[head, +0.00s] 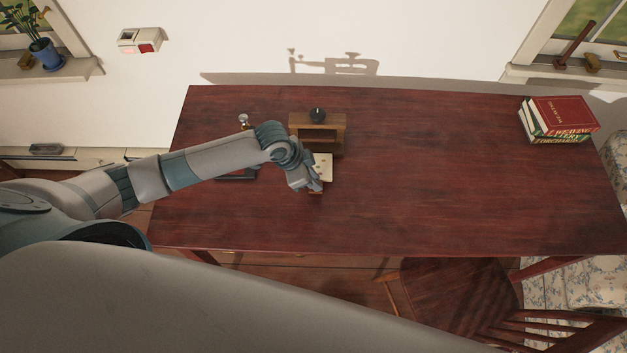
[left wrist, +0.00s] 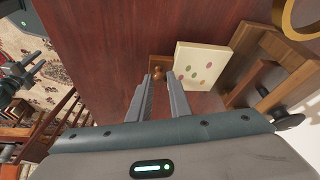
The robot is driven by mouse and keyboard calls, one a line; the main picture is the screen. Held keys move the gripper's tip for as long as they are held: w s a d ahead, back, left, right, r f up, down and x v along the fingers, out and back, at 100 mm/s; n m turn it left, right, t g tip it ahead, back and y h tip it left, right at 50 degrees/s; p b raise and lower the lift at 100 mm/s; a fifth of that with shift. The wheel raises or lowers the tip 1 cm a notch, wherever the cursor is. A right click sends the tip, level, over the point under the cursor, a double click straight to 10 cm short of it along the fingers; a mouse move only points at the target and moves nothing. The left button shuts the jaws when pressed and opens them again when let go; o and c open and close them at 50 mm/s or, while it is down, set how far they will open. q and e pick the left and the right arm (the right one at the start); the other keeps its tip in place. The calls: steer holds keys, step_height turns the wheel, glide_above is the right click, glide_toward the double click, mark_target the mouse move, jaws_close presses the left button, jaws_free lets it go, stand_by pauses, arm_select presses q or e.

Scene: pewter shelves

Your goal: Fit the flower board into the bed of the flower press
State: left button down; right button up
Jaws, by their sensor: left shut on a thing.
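The flower board (head: 322,163) is a cream square panel with small coloured spots. It also shows in the left wrist view (left wrist: 205,65). A small wooden knob (left wrist: 157,74) is at its near edge. My left gripper (head: 316,188) is shut on this knob, which sits between its fingertips in the left wrist view (left wrist: 157,78). The flower press (head: 333,121) is a brown wooden frame with a dark knob on top, just behind the board. The board's far edge is at or close to the press opening; I cannot tell if it is inside. My right gripper (left wrist: 32,68) seems partly visible; its fingers are unclear.
A small bottle (head: 243,121) stands left of the press. A dark flat item (head: 237,174) lies partly under my left arm. Several books (head: 558,119) are stacked at the far right. The table (head: 450,175) is clear between. A chair (head: 465,295) stands at the front.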

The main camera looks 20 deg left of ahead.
arm_select(q)
steer(key=shift+w+p, duration=0.1)
steer(key=shift+p, duration=0.25)
stand_by(0.7)
steer(key=shift+w+a+b, duration=0.25)
steer(key=shift+w, duration=0.45)
steer(key=shift+w+a+b, duration=0.2)
steer(key=shift+w, duration=0.5)
steer(key=shift+w+a+b, duration=0.4)
steer(key=shift+w+b, duration=0.2)
steer(key=shift+w, duration=0.7)
steer(key=shift+w+a+b, duration=0.35)
steer(key=shift+w+b, duration=0.25)
steer(key=shift+w, duration=0.75)
steer(key=shift+w+a+b, duration=0.4)
steer(key=shift+w+b, duration=0.2)
steer(key=shift+w, duration=0.7)
steer(key=shift+w+r, duration=0.15)
steer(key=shift+w, duration=0.05)
steer(key=shift+a, duration=0.1)
stand_by(0.5)
steer(key=c, duration=1.6)
jaws_free()
steer(key=shift+o, duration=0.2)
steer(key=shift+f, duration=0.2)
